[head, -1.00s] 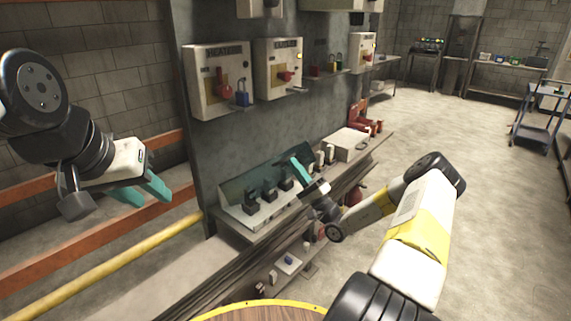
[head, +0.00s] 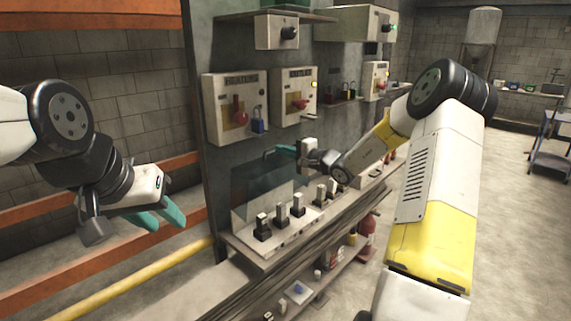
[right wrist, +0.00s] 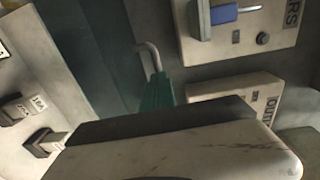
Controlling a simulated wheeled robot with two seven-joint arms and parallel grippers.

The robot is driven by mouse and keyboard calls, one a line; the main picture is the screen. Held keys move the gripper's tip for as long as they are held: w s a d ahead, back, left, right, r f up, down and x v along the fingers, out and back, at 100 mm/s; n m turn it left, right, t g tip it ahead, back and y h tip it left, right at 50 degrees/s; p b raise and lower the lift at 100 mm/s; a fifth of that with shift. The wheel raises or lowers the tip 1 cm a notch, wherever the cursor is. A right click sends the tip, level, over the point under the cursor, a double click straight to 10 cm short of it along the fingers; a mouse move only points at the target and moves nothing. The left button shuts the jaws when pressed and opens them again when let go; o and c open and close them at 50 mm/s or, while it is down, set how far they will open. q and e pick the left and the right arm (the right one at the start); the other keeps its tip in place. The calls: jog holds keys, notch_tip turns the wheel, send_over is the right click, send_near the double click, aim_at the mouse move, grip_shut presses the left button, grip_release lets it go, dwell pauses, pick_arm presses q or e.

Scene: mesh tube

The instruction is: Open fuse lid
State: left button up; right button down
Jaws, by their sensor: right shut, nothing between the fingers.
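The fuse box (head: 254,241) sits on the ledge below the wall switches, with several black-and-white fuses (head: 281,214) exposed in a row. Its dark, see-through teal lid (head: 262,186) stands raised, roughly upright, behind the fuses; the lid also fills the upper left of the right wrist view (right wrist: 88,45). A pale curved handle (right wrist: 148,55) shows by the teal fingers of my right gripper (right wrist: 157,88). My right gripper (head: 275,152) is shut and empty at the lid's upper edge; I cannot tell if it touches. My left gripper (head: 162,219) hangs away to the left; its teal fingers look apart.
Switch boxes (head: 236,107) with red knobs and a blue padlock (head: 257,124) are on the wall just above the lid. A lower shelf (head: 318,288) holds small items. A yellow rail (head: 140,277) runs at lower left. Open floor lies to the right.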

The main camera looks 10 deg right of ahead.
aim_at(273, 155)
jog(key=shift+g+h, duration=0.7)
jog(key=shift+g, duration=0.2)
jog(key=w+a, duration=0.1)
jog(key=w, duration=0.1)
jog(key=w+a+r, duration=0.1)
jog(key=w+a, duration=0.1)
jog(key=shift+r, duration=0.2)
jog(key=shift+w+a+r, duration=0.15)
jog(key=shift+w+a, duration=0.5)
jog(key=shift+w, duration=0.1)
